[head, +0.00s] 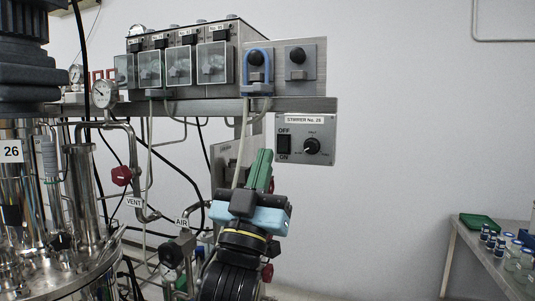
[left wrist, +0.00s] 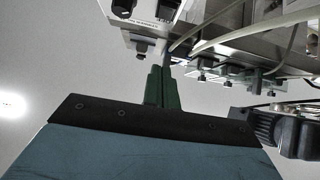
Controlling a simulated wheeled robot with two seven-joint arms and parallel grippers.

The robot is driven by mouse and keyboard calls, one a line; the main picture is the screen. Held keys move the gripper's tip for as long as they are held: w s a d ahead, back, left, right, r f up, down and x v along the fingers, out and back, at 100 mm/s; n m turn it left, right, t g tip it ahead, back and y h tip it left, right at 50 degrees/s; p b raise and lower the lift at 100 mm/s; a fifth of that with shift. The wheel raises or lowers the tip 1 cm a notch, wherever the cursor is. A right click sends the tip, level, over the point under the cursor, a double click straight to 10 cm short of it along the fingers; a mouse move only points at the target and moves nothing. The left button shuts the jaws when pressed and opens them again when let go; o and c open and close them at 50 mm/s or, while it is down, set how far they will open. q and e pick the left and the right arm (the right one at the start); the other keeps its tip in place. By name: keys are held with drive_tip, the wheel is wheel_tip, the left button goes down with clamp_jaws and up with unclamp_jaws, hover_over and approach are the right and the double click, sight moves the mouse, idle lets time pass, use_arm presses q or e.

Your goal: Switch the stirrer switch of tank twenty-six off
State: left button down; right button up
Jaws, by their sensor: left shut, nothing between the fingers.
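The control plate labelled "STIRRER No. 26" (head: 318,150) hangs under the shelf right of centre in the head view. Its black rocker switch (head: 284,145) sits at the plate's left, with OFF printed above and ON below. A black knob (head: 312,146) sits to its right. My left gripper (head: 262,160) has green fingers pointing up, shut and empty, below and left of the switch in the picture. The left wrist view shows the shut fingers (left wrist: 162,88) close under metal equipment, with a black knob (left wrist: 123,6) above. I cannot tell which way the rocker is pressed. My right gripper is not in view.
A metal shelf (head: 200,106) carries a row of pump boxes (head: 180,65) and a panel with a blue loop (head: 257,70). Tank 26 (head: 12,180), pipes and red valve handles (head: 121,176) stand left. A side table (head: 480,240) holds bottles at right. Space right of the plate is clear.

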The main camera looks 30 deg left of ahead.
use_arm(q)
drive_tip(key=b+v, duration=0.1)
drive_tip(key=v, duration=0.5)
drive_tip(key=shift+s+d+b, duration=0.15)
drive_tip(key=shift+s+b, duration=0.15)
drive_tip(key=shift+s, duration=0.25)
